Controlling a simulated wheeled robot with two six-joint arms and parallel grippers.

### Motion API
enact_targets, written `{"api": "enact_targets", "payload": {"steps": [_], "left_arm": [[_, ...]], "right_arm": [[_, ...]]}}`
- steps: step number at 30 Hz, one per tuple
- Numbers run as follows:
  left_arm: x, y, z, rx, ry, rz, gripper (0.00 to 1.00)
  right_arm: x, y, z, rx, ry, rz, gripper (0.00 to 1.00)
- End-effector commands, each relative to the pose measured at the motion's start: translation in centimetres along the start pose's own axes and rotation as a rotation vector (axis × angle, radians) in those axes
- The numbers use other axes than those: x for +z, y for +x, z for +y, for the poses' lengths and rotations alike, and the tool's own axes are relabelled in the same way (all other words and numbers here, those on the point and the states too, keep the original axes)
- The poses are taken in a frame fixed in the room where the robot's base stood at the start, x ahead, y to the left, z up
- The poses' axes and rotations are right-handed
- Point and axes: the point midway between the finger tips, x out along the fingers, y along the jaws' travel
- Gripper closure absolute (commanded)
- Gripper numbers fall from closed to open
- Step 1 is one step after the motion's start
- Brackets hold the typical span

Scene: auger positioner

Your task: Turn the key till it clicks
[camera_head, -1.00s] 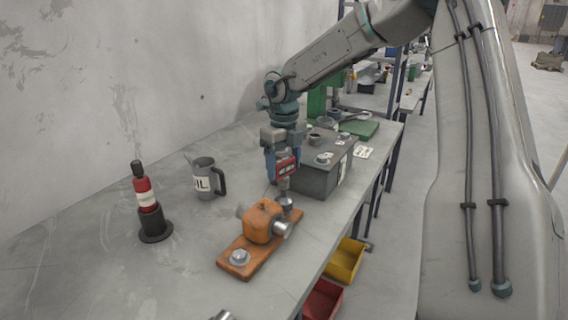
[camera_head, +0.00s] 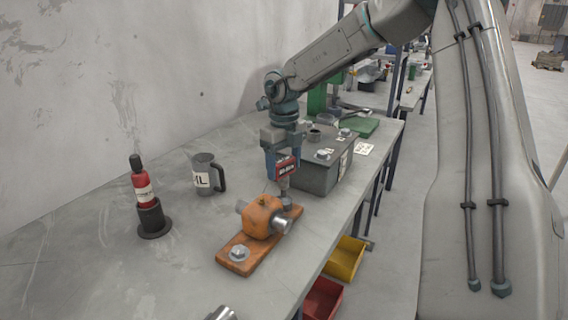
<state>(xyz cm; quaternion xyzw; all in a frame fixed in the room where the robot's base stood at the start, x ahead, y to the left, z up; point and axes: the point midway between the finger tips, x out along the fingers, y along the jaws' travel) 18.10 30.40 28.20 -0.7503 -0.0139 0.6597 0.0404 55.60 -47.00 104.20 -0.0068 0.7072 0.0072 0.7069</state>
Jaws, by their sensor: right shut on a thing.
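The key (camera_head: 287,167) has a red body with a dark label and a thin metal shaft pointing down. My right gripper (camera_head: 283,164) is shut on the red body from above and holds it upright. The shaft's lower end meets the bolt (camera_head: 290,209) at the far end of the orange positioner (camera_head: 262,217). I cannot tell how deep it sits. The positioner has a rounded orange housing with a silver cylinder on its side, on a flat orange base plate (camera_head: 246,258) with another bolt (camera_head: 238,253) at its near end.
A grey mug (camera_head: 205,175) and a red bottle in a black stand (camera_head: 148,200) stand to the left on the workbench (camera_head: 110,275). A dark grey box (camera_head: 318,178) is close behind the key. Yellow (camera_head: 344,262) and red bins hang below the bench's right edge.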

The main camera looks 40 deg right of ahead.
Motion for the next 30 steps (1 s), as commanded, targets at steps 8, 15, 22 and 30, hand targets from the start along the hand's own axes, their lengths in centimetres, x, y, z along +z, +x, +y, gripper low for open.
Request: {"api": "enact_targets", "payload": {"steps": [8,15,22,30], "left_arm": [[0.0,0.1,0.0,0.0,0.0,0.0,0.56],[0.0,0.1,0.0,0.0,0.0,0.0,0.56],[0.1,1.0,0.1,0.0,0.0,0.0,0.56],[0.3,2.1,0.2,0.0,0.0,0.0,0.56]], "right_arm": [[0.0,0.0,0.0,0.0,0.0,-0.001,0.74],[0.0,0.0,0.0,0.0,0.0,-0.001,0.76],[0.1,0.2,0.0,-0.001,0.063,-0.002,0.76],[0.0,0.2,0.0,-0.001,0.18,-0.002,0.76]]}}
